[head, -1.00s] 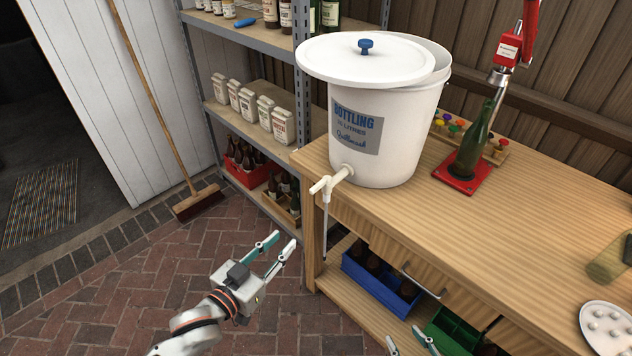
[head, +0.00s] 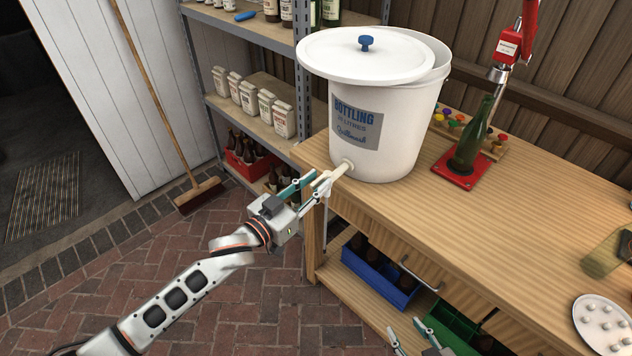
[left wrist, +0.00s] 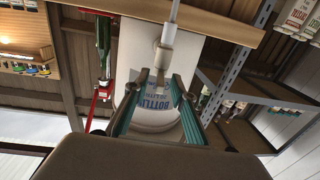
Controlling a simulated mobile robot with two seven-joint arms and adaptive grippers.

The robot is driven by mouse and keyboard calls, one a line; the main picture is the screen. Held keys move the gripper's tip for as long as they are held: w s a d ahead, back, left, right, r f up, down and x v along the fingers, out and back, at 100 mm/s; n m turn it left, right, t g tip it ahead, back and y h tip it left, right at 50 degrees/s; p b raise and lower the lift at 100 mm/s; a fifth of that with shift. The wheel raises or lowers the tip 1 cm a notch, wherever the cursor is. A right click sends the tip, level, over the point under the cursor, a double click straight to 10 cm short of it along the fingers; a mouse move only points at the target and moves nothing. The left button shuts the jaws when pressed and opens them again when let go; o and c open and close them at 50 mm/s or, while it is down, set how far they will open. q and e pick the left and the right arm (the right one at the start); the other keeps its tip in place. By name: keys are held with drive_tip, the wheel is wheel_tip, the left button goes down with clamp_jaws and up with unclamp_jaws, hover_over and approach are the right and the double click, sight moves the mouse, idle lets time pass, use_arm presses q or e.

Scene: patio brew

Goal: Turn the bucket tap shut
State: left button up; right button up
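The white bottling bucket (head: 400,125) stands on the wooden bench's left end, its lid (head: 366,58) lying askew on top. Its cream tap (head: 342,170) sticks out low on the bucket's front, over the bench edge. My left gripper (head: 314,181) is open, with its fingertips at the tap's outer end and partly covering it. In the left wrist view, upside down, the tap (left wrist: 164,55) lies just beyond the two parted fingertips (left wrist: 160,78); contact cannot be told. My right gripper (head: 408,335) is low at the bottom edge, fingers apart and empty.
A green bottle (head: 473,138) stands on a red capper base (head: 466,171) right of the bucket. Blue (head: 372,272) and green (head: 455,325) crates sit under the bench (head: 480,230). A metal shelf (head: 255,95) stands behind on the left. Brick floor is open at left.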

use_arm(q)
drive_tip(key=shift+w+d, duration=0.15)
drive_tip(key=shift+w, duration=0.05)
clamp_jaws()
